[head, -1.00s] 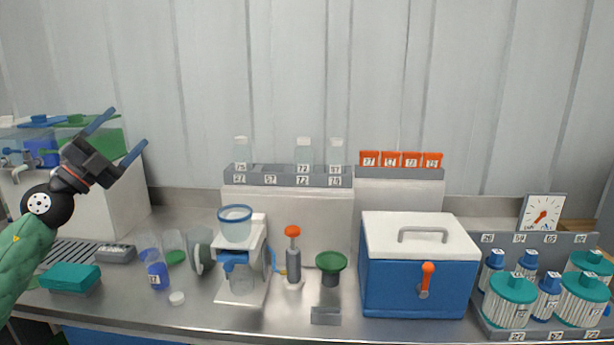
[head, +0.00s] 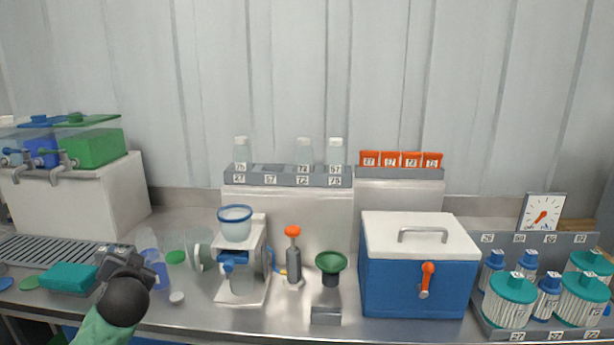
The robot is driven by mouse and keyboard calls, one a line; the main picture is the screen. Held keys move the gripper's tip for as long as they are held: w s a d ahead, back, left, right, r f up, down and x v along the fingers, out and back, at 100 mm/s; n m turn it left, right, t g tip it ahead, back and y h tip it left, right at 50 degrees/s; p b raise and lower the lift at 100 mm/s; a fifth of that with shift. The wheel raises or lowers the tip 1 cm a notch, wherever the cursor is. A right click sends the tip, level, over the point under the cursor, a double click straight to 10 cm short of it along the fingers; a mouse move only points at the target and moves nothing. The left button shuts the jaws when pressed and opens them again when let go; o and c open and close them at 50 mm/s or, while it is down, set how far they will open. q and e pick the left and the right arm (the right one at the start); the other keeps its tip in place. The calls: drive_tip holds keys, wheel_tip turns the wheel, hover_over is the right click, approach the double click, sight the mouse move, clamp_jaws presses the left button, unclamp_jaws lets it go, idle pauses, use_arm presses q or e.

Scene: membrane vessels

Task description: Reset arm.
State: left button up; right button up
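My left arm comes in at the lower left, with its green forearm and black wrist joint over the front of the bench. My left gripper (head: 124,262) points away from the camera, low near the small grey device and the teal block (head: 68,277). Its fingers are too foreshortened and hidden by the wrist to show whether they are open, or whether anything is between them. A clear blue-tinted cup (head: 155,270) stands just right of it. My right gripper is not in view.
Tanks with taps (head: 92,147) stand on a white block at the left. A white stand with a blue-rimmed cup (head: 235,236), an orange-topped device (head: 293,258), a green funnel (head: 331,263), a blue cooler box (head: 417,285) and a rack of teal-capped vessels (head: 510,300) fill the bench.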

use_arm(q)
drive_tip(key=s+d+f+g+h, duration=0.2)
drive_tip(key=s+d+f, duration=0.4)
drive_tip(key=f, duration=0.2)
drive_tip(key=s+d+f+m+g+h, duration=0.1)
drive_tip(key=s+d+f+g+h, duration=0.2)
drive_tip(key=s+d+f, duration=0.45)
drive_tip(key=s+d+f+g+h, duration=0.2)
drive_tip(key=s+d+f, duration=0.25)
drive_tip(key=f, duration=0.55)
drive_tip(key=s+d+f+g, duration=0.1)
drive_tip(key=s+d+f, duration=0.2)
drive_tip(key=s, duration=0.4)
drive_tip(key=s+d+f+g+h, duration=0.1)
drive_tip(key=s+d+f+g, duration=0.1)
drive_tip(key=s+f, duration=0.3)
drive_tip(key=s+d+f+n+g+h, duration=0.1)
drive_tip(key=s+d+f, duration=0.3)
drive_tip(key=s, duration=0.5)
drive_tip(key=shift+s+d+f+g, duration=0.25)
drive_tip(key=shift+f+g, duration=0.25)
